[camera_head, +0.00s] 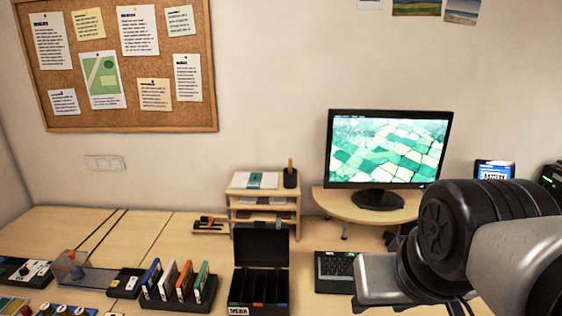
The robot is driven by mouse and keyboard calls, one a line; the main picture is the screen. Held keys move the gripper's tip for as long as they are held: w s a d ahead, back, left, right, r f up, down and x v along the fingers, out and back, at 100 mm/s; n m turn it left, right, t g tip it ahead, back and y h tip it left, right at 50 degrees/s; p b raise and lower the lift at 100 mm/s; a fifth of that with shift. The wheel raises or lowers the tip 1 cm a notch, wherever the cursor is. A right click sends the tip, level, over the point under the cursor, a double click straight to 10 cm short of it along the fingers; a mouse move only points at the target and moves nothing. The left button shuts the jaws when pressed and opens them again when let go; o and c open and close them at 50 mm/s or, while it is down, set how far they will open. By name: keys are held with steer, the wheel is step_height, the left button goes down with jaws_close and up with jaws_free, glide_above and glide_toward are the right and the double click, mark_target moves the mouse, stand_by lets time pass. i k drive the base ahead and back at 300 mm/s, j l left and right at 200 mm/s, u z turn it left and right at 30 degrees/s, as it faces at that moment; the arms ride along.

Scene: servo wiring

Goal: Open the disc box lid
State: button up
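The disc box is a black box (258,288) with a "MEDIA" label on its front, at the bottom middle of the desk. Its lid (262,245) stands upright at the back, so the box is open. Dividers and dark compartments show inside; the bottom edge of the picture is close below the box. My arm comes in from the right and ends in a grey block to the right of the box, apart from it. No gripper fingers can be made out.
A rack (178,293) of several coloured discs or cases stands just left of the box. A keyboard (335,266) lies to its right, partly behind my arm. A wooden shelf unit (266,203) stands behind. A monitor (387,150) stands at the back right. Bare desk (140,232) shows at left.

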mark_target(259, 244)
steer(key=i+j+z, duration=0.15)
steer(key=j+z, duration=0.15)
steer(key=j, duration=0.35)
steer(key=j+z, duration=0.3)
steer(key=j, duration=0.35)
